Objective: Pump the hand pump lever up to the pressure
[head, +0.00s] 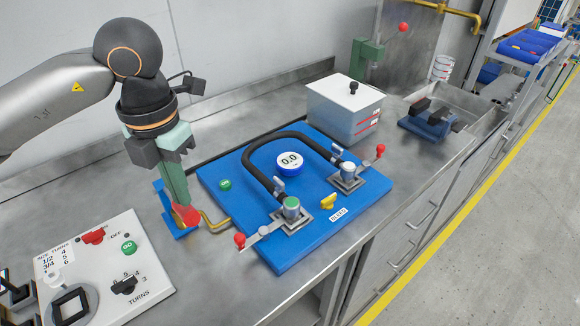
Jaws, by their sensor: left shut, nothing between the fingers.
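The hand pump is a small blue body (165,208) on the bench left of the blue board (225,200). A brass pipe (216,223) runs from it toward the board. A red part (187,214), seemingly the lever's end, shows right at the tips of my left gripper (181,203). The gripper points down, is shut and empty, and hides most of the pump. I cannot tell whether it touches the red part. The round gauge (289,162) on the board reads 0.0. A yellow knob (328,201) sits by the BLEED label (338,215). My right gripper is not in view.
A black hose (262,150) arches between two valve fittings with red-knobbed levers on the board. A grey lidded box (345,108) stands behind. A white switch panel (105,268) is at front left. Bare steel bench lies left of the pump.

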